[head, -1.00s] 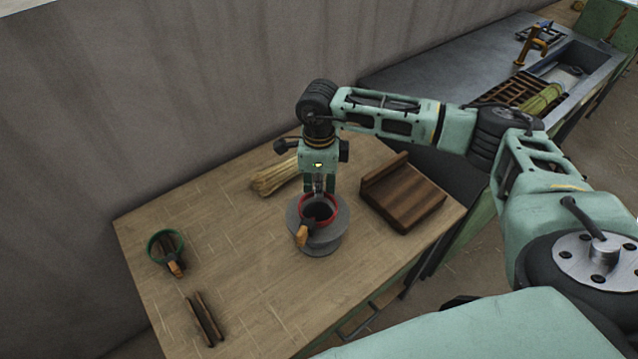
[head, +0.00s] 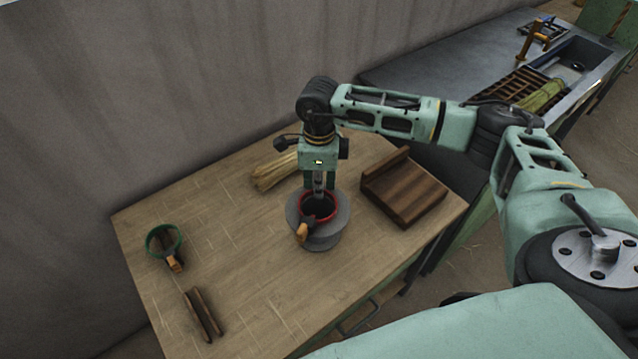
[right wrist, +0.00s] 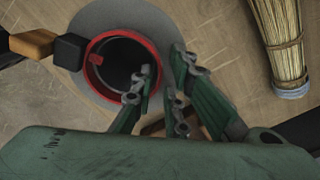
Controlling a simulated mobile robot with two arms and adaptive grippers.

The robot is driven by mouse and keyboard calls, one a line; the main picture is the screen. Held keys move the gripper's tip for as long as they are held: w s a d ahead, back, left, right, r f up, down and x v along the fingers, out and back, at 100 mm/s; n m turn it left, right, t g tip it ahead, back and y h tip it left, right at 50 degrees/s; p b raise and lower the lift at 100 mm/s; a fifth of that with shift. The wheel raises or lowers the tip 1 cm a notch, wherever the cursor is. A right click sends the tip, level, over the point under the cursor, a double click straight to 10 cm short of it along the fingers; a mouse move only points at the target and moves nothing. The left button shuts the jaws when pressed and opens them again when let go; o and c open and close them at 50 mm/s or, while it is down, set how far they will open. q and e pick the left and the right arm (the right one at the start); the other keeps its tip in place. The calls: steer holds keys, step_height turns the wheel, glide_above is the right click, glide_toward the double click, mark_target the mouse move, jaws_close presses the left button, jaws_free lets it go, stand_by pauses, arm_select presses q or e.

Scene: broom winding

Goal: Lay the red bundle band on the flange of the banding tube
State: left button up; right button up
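The red bundle band (head: 334,214) sits on the grey flange of the banding tube (head: 320,243), around its dark opening. Its wooden grip (head: 301,233) points toward the front left. In the right wrist view the red band (right wrist: 97,53) rings the hole, with the grey flange (right wrist: 180,18) around it. My right gripper (head: 319,192) is just above the band's back edge. Its fingers (right wrist: 163,75) are apart, one over the opening and one outside the band, with no clear grip on it. My left gripper is not in view.
A green band (head: 151,240) with a wooden grip lies at the table's left. Dark wooden strips (head: 203,315) lie at the front left. A straw bundle (head: 272,173) lies behind the tube, a brown wooden stand (head: 405,195) to its right. The front middle of the table (head: 260,290) is bare.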

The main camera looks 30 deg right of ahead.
steer(key=shift+o, duration=1.2)
steer(key=shift+r, duration=0.1)
